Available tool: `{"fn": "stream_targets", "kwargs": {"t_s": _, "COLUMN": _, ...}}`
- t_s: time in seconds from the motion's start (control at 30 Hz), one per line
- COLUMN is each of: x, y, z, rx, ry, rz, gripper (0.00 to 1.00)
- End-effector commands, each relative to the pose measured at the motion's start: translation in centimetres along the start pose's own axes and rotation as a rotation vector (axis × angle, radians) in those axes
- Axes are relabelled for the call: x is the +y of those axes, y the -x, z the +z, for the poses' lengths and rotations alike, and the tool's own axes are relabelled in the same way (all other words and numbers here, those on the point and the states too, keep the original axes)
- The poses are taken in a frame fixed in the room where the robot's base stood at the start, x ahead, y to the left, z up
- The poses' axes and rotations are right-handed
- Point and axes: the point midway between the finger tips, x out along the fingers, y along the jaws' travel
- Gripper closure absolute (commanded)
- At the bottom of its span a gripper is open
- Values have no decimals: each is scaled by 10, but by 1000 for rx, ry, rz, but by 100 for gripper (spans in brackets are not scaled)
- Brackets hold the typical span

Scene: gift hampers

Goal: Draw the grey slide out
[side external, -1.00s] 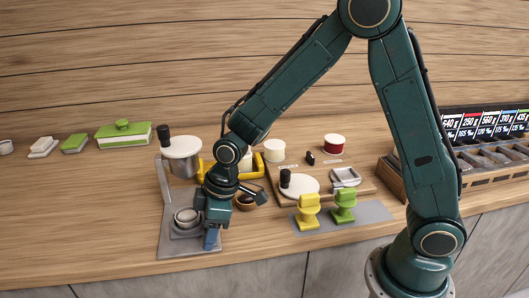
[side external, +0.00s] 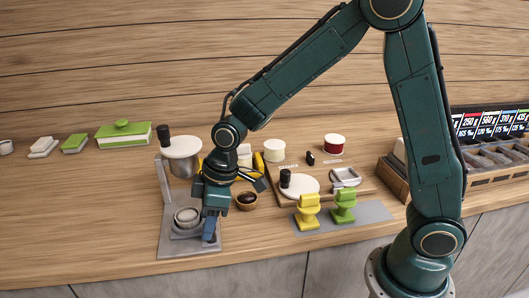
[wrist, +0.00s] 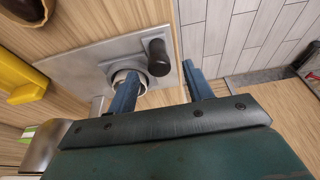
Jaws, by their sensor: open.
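The grey press stand (side external: 172,245) is at the counter's left front, with a round white plate and black handle (side external: 163,141) on top. Low on it sits a grey slide (side external: 183,233) carrying a round metal cup (side external: 187,216). In the wrist view the cup (wrist: 120,76) and an upright black knob (wrist: 158,56) show on the grey metal. My gripper (side external: 210,230) points down at the slide's right side. In the wrist view its blue fingers (wrist: 162,82) are apart, with the knob between or just beyond them; contact cannot be told. My gripper hides part of the slide.
A brown bowl (side external: 246,200) stands right of my gripper, with yellow parts (side external: 259,163) behind. Yellow (side external: 308,212) and green (side external: 344,205) stamps stand on a grey mat (side external: 370,212) farther right. The counter's front edge is close.

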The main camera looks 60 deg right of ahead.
Motion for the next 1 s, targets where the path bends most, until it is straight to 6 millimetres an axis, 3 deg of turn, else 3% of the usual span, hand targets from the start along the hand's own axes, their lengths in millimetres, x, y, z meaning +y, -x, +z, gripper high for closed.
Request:
{"fn": "stream_targets", "kwargs": {"t_s": 0.5, "x": 0, "y": 33, "z": -10, "rx": 0, "ry": 0, "rz": 0, "gripper": 49}}
{"fn": "stream_targets", "kwargs": {"t_s": 1.0, "x": 0, "y": 37, "z": -11, "rx": 0, "ry": 0, "rz": 0, "gripper": 49}}
